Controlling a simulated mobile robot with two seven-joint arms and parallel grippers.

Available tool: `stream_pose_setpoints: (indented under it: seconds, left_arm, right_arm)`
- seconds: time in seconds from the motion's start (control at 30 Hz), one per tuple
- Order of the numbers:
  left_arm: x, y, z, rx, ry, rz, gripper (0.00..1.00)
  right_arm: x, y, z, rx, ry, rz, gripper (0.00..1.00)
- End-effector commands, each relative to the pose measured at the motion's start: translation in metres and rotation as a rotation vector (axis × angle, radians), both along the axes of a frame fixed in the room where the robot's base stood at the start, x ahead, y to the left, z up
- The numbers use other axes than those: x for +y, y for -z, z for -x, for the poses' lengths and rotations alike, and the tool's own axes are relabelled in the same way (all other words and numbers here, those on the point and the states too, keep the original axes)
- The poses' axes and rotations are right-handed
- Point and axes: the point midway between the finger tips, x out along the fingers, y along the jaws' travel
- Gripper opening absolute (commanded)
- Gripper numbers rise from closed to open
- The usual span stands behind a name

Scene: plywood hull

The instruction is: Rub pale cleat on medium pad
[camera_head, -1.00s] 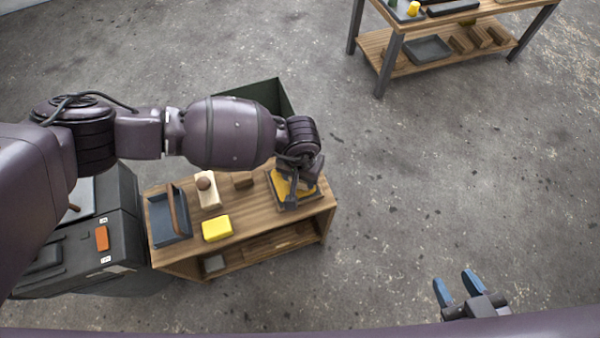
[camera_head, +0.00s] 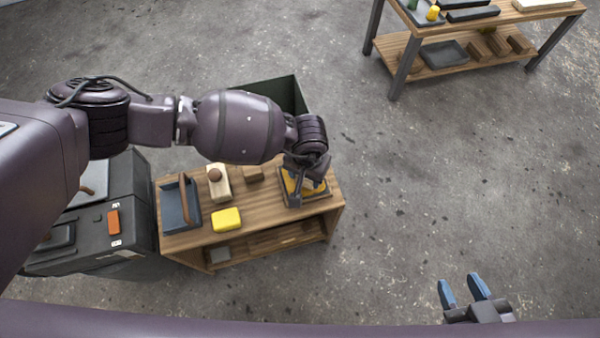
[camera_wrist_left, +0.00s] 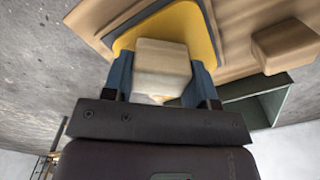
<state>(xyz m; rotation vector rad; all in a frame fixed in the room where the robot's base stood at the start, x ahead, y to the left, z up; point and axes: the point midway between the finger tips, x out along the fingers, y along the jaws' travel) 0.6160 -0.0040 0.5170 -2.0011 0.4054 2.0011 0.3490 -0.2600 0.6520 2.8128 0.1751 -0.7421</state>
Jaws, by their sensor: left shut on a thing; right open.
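In the left wrist view, my left gripper (camera_wrist_left: 160,88) is shut on the pale cleat (camera_wrist_left: 160,68), a light wooden block between its two blue fingers. Behind the cleat is the yellow pad (camera_wrist_left: 194,32) in a dark-edged tray. In the head view, my left gripper (camera_head: 305,180) is over this yellow pad (camera_head: 290,184) at the right end of the wooden bench; the gripper hides most of the cleat. I cannot tell whether cleat and pad touch. My right gripper (camera_head: 466,290) is open and empty over the floor at the lower right.
The bench (camera_head: 270,212) also holds a dark tray (camera_head: 181,208) with a brown bar, a pale block with a round knob (camera_head: 219,184), a yellow block (camera_head: 227,219) and a brown block (camera_head: 253,173). A dark green bin (camera_head: 285,92) stands behind; a dark cabinet (camera_head: 130,215) stands left.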

Motion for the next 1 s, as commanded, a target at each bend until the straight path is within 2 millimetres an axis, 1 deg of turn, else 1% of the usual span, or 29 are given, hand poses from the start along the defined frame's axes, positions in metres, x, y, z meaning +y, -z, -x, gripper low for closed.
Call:
stream_pose_setpoints:
  seconds: [0.03, 0.2, 0.57, 0.67, 1.0]
  left_arm:
    - [-0.004, 0.002, 0.0, 0.003, 0.001, 0.001, 0.34]
    - [-0.012, 0.001, -0.003, 0.001, 0.0, 0.001, 0.34]
    - [-0.013, -0.003, -0.005, -0.002, 0.0, 0.001, 0.34]
    - [-0.013, -0.009, -0.006, -0.005, 0.001, 0.001, 0.34]
    - [-0.013, -0.038, -0.007, -0.009, 0.001, 0.0, 0.34]
  right_arm:
    - [0.0, 0.003, 0.001, 0.006, -0.001, 0.0, 0.43]
    - [0.0, 0.006, 0.003, 0.012, 0.0, 0.0, 0.43]
    - [0.0, 0.004, 0.002, 0.008, 0.0, 0.0, 0.43]
    - [0.0, 0.0, 0.0, 0.0, 0.0, 0.0, 0.43]
    - [0.0, -0.02, -0.009, -0.044, 0.0, 0.0, 0.43]
